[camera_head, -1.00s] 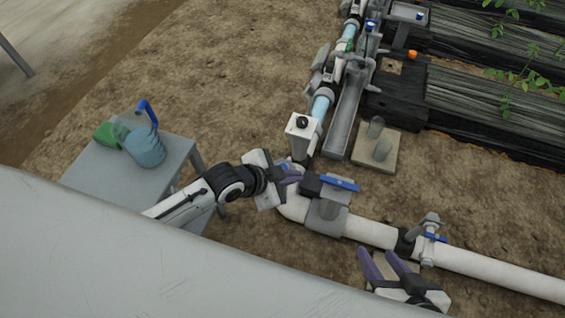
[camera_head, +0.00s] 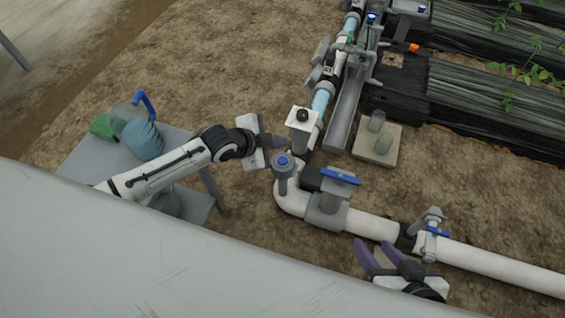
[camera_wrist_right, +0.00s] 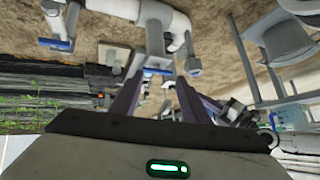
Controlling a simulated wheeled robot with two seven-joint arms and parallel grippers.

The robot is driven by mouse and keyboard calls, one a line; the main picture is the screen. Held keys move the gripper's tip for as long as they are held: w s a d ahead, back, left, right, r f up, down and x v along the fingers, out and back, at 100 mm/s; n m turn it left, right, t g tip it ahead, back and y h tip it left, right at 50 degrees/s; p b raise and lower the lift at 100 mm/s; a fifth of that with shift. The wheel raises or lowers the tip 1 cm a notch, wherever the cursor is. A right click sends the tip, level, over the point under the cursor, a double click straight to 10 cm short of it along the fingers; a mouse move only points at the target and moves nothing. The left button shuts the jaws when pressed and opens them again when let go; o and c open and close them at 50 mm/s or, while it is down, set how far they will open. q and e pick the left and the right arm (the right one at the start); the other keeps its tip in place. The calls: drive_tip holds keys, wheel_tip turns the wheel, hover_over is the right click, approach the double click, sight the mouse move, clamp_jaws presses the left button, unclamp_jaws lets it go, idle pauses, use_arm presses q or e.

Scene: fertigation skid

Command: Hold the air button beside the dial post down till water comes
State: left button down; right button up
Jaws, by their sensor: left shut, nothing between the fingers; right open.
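The air button (camera_head: 283,160) is a round blue cap on a short grey stem above the white pipe's elbow. The dial post (camera_head: 301,120) is a white box with a black knob, just behind it. My left gripper (camera_head: 278,142) is shut and empty, its purple fingers pointing right between the button and the dial post. It appears just clear of the button, though the exact gap is hard to judge. My right gripper (camera_head: 378,254) is open and empty in front of the pipe; its purple fingers also show in the right wrist view (camera_wrist_right: 155,98).
A blue-handled valve (camera_head: 340,177) and a smaller valve (camera_head: 433,230) sit on the white pipe (camera_head: 490,262). A clear blue pipe section (camera_head: 320,102) runs behind the dial post beside a grey channel (camera_head: 345,118). A grey table (camera_head: 88,165) with a blue jug (camera_head: 143,138) stands left.

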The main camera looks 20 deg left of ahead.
use_arm(q)
drive_tip(key=b, duration=0.3)
hover_over(279, 163)
wheel_tip(279, 163, down, 4)
drive_tip(key=shift+f, duration=0.25)
drive_tip(key=shift+w+f+b, duration=0.1)
drive_tip(key=shift+f+b, duration=0.45)
drive_tip(key=shift+f, duration=0.3)
use_arm(e)
drive_tip(key=shift+w+a+f+n+y, duration=0.15)
drive_tip(key=shift+a+y, duration=0.1)
drive_tip(key=shift+a, duration=0.25)
drive_tip(key=shift+w+a+r+n+y, duration=0.15)
drive_tip(key=shift+a+y, duration=0.15)
drive_tip(key=shift+a, duration=0.15)
drive_tip(key=shift+w+a+f+n+y, duration=0.15)
drive_tip(key=shift+a+y, duration=0.1)
drive_tip(key=shift+a, duration=0.25)
use_arm(q)
drive_tip(key=shift+f, duration=0.15)
drive_tip(key=shift+f, duration=0.3)
